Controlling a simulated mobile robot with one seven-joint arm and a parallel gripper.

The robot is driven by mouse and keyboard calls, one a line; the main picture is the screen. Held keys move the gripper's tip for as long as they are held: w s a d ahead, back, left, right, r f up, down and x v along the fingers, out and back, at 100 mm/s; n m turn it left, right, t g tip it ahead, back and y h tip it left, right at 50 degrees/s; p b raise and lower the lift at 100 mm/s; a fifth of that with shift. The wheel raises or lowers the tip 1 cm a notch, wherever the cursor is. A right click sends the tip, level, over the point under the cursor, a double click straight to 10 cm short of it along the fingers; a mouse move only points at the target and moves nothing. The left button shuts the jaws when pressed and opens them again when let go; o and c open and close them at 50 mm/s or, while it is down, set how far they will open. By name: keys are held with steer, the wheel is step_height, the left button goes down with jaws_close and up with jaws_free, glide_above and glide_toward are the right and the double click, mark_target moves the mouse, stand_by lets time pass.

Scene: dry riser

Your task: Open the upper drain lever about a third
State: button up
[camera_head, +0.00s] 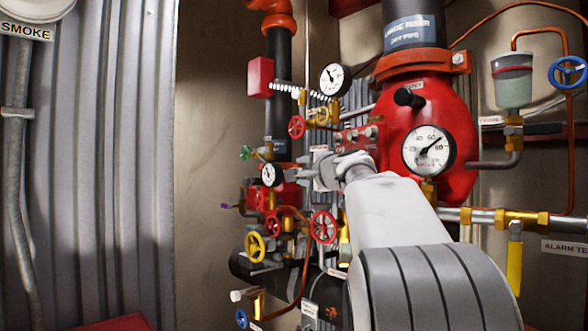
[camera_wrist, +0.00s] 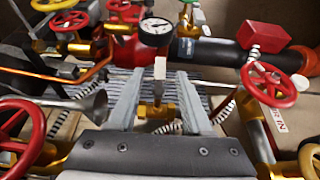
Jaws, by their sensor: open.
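My gripper (camera_head: 304,170) reaches in among the valves left of the red riser body, with its fingers pointing left. In the wrist view my gripper (camera_wrist: 157,78) is open, with one finger on each side of a small brass valve (camera_wrist: 156,112). A pale upright lever handle (camera_wrist: 160,68) rises from this valve between the fingers. A gap shows on both sides of the handle, and I see no contact. I cannot read a label naming it the upper drain lever. In the head view my gripper and arm hide this valve.
Red handwheels (camera_head: 323,227) and a yellow handwheel (camera_head: 255,247) crowd below my gripper. A small gauge (camera_head: 271,174) is close to the fingertips. A larger gauge (camera_head: 428,150) sits on the red riser body (camera_head: 455,100). A red handwheel (camera_wrist: 268,84) stands right of the fingers.

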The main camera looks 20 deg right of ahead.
steer(key=shift+w+p, duration=0.75)
steer(key=shift+w, duration=1.5)
jaws_close()
